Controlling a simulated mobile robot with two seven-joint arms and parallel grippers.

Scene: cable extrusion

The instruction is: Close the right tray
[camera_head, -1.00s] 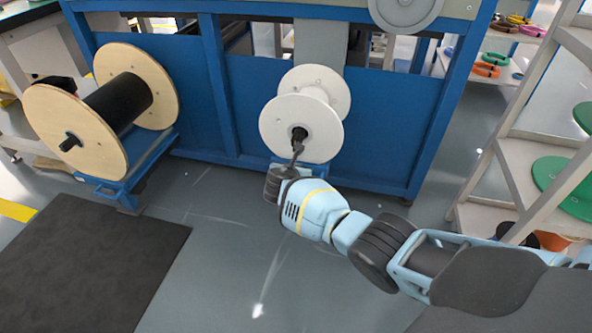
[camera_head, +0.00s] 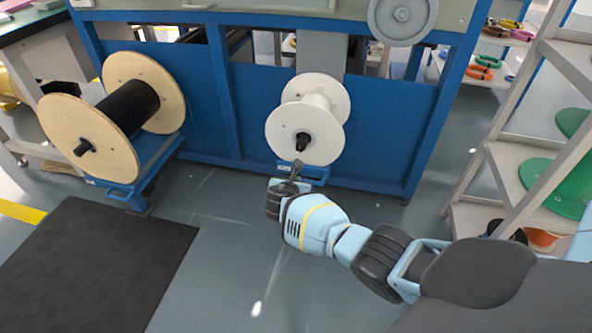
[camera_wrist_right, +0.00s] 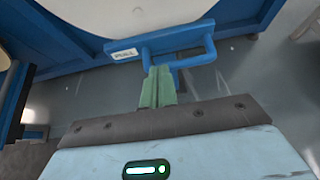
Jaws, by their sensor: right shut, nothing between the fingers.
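The right tray (camera_head: 318,172) is the blue one under the white spool (camera_head: 300,136). Only a short front part of it shows at the blue machine frame. In the wrist view, the tray's front (camera_wrist_right: 165,42) has a white label and a blue loop handle (camera_wrist_right: 190,60) at its right. My right gripper (camera_head: 296,168) is just in front of the tray, below the spool. In the wrist view its green fingers (camera_wrist_right: 157,80) are together and empty, with their tips close under the tray's front edge. I cannot tell whether they touch it. My left gripper is out of view.
The left tray (camera_head: 150,178) sticks out from the machine with a wooden spool (camera_head: 90,140) holding black cable. A dark mat (camera_head: 100,260) lies on the floor at left. A shelf rack (camera_head: 510,165) stands at right. The grey floor (camera_head: 220,270) between is clear.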

